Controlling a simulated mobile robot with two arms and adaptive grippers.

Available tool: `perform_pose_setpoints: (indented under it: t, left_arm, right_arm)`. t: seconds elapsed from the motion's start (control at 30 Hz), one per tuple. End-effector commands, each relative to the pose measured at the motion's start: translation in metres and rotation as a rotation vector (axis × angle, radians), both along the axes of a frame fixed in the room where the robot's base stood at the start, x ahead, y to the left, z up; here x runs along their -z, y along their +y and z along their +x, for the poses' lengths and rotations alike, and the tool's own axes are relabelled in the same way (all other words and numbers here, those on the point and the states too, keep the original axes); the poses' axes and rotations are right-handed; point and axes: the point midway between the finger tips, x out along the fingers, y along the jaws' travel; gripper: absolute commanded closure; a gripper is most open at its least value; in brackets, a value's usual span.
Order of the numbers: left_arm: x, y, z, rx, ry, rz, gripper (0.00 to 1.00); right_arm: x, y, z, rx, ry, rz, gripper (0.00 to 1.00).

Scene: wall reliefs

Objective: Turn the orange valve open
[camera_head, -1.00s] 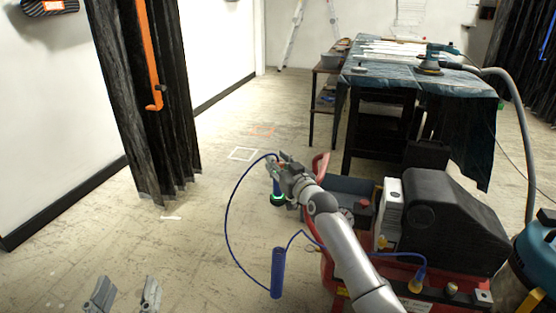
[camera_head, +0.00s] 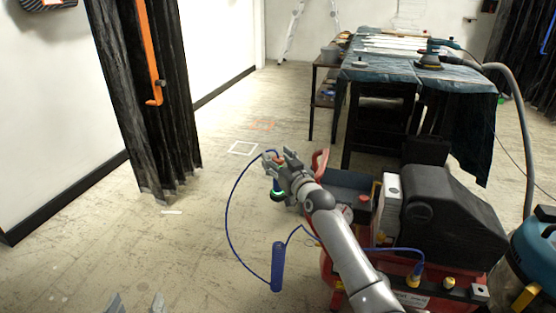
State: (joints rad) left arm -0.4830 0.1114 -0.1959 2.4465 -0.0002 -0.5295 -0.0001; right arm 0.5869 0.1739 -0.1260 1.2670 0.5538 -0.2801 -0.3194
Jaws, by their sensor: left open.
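A thin blue hose (camera_head: 228,205) loops from the tool to a blue coil (camera_head: 278,268) and on to the compressor (camera_head: 412,298).
A dark curtain (camera_head: 150,110) with a long orange hooked bar (camera_head: 153,60) hangs at left. A cloth-covered table (camera_head: 375,75) with tools stands behind the compressor. A blue vacuum (camera_head: 540,250) is at far right.

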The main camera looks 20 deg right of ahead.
Motion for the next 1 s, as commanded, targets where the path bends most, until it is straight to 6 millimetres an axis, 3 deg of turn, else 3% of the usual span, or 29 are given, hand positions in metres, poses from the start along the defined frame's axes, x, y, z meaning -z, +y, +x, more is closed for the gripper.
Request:
perform_pose_setpoints:
  t: [0.37, 1.0]
  left_arm:
    - [0.000, 0.000, 0.000, 0.001, -0.002, -0.001, 0.40]
    - [0.000, 0.000, 0.000, 0.001, -0.001, 0.000, 0.40]
  right_arm:
    - [0.000, -0.001, -0.008, -0.001, 0.000, 0.000, 0.47]
    - [0.001, -0.017, -0.104, 0.001, 0.000, -0.001, 0.47]
